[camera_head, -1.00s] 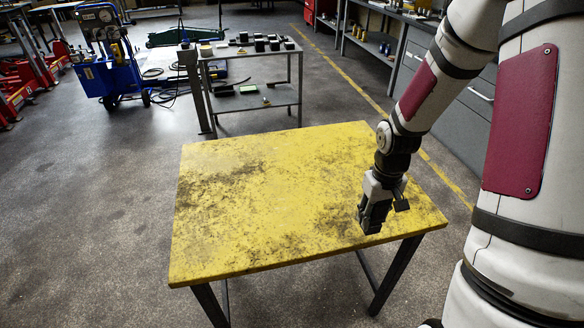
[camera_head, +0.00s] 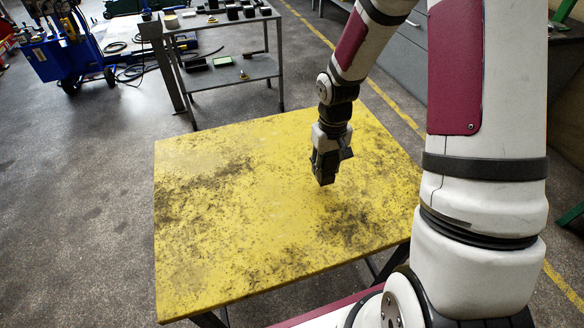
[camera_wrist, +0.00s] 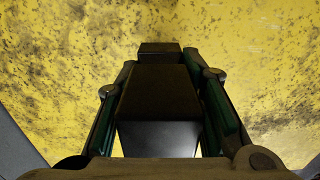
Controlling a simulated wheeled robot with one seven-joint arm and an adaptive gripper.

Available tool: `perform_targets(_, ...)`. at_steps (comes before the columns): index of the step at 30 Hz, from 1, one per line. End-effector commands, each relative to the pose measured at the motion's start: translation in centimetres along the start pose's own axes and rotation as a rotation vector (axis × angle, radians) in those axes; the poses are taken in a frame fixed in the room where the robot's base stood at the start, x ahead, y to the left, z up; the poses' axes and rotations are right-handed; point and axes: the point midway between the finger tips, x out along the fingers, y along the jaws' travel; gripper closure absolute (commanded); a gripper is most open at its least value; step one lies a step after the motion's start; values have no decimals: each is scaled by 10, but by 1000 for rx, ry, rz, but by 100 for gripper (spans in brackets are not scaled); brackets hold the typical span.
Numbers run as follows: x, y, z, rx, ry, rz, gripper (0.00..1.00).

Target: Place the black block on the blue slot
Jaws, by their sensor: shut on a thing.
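The black block (camera_wrist: 160,92) is between the two fingers of my gripper (camera_wrist: 163,75) in the wrist view. The fingers, with green inner strips, close on its left and right sides. In the head view my gripper (camera_head: 325,178) points down above the right half of the yellow table (camera_head: 230,190). The block is hard to tell from the dark fingers there, and its height above the table is unclear. I see no blue slot on the visible tabletop.
The yellow tabletop is stained and otherwise bare. A grey metal trolley (camera_head: 225,75) with several dark blocks on top stands behind it. A blue wheeled machine (camera_head: 65,55) is at the back left. Grey floor is open on the left.

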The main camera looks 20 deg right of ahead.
Motion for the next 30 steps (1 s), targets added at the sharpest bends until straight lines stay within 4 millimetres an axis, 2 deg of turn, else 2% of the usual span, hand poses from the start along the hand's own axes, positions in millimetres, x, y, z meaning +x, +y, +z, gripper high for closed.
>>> perform_targets(6, 4, -39, -31, -4, 3, 0, 100)
perform_targets(12, 7, -65, -52, -2, 2, 0, 100)
perform_targets(20, 12, -73, -58, 0, 0, 1, 100)
perform_targets(27, 38, -73, -58, 0, -1, 1, 100)
perform_targets(30, 43, -72, -58, 1, 1, 1, 100)
